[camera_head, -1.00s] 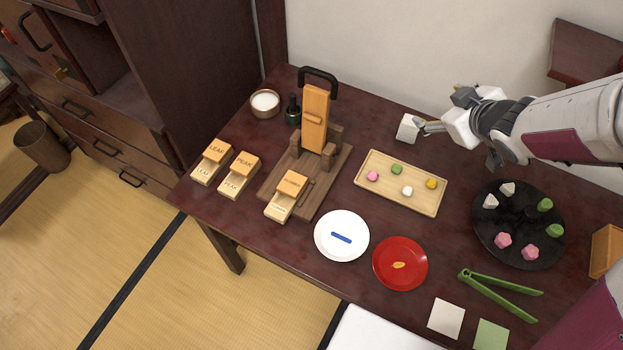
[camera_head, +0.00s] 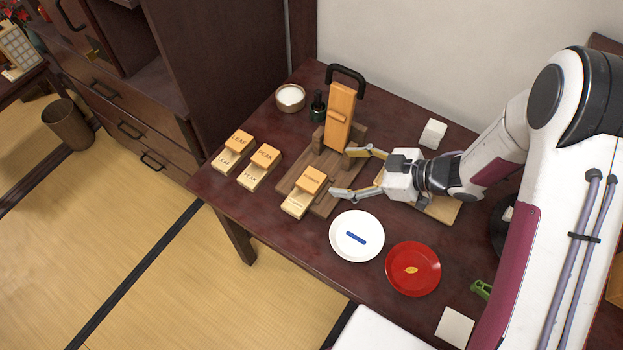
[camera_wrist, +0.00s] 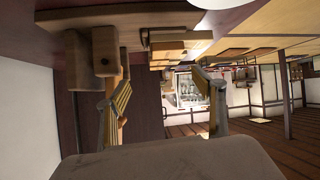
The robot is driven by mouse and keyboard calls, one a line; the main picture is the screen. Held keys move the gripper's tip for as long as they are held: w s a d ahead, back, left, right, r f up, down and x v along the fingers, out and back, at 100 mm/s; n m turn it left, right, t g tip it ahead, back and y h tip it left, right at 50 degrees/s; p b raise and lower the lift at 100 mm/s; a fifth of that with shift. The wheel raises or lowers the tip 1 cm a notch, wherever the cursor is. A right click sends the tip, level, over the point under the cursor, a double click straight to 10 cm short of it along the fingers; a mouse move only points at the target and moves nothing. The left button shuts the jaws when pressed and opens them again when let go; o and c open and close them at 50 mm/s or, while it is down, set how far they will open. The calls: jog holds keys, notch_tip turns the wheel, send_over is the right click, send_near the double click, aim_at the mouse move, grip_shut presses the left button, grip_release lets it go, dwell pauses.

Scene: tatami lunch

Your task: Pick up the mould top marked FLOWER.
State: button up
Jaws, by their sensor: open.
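The mould top (camera_head: 313,178) that I take for FLOWER is a light wooden block on its lower mould half (camera_head: 296,206), at the front left of the dark wooden press base. Its lettering is too small to read surely. The LEAF mould top (camera_head: 239,140) and PEAK mould top (camera_head: 265,155) sit on their own halves to its left. My gripper (camera_head: 340,172) is open and empty, just right of the mould top, fingers pointing at it and apart from it. The wrist view shows both spread fingers (camera_wrist: 163,85) with wooden parts beyond, hard to tell apart.
The wooden press (camera_head: 338,115) with a black handle stands just behind the mould. A bowl (camera_head: 290,98) and a dark bottle (camera_head: 317,106) are at the back. A white plate (camera_head: 345,250) and red plate (camera_head: 412,285) lie in front. My arm partly covers the sweets tray (camera_head: 447,212).

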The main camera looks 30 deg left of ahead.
aim_at(313, 180)
jog(key=shift+s+f+m+g, duration=0.2)
jog(key=shift+s+f, duration=0.15)
jog(key=shift+f, duration=0.2)
jog(key=shift+s+f+m+g, duration=0.1)
jog(key=shift+s+f+g, duration=0.15)
jog(key=shift+f, duration=0.3)
jog(key=shift+x, duration=1.3)
jog(key=shift+a, duration=0.1)
jog(key=shift+x, duration=2.55)
jog(key=c, duration=1.2)
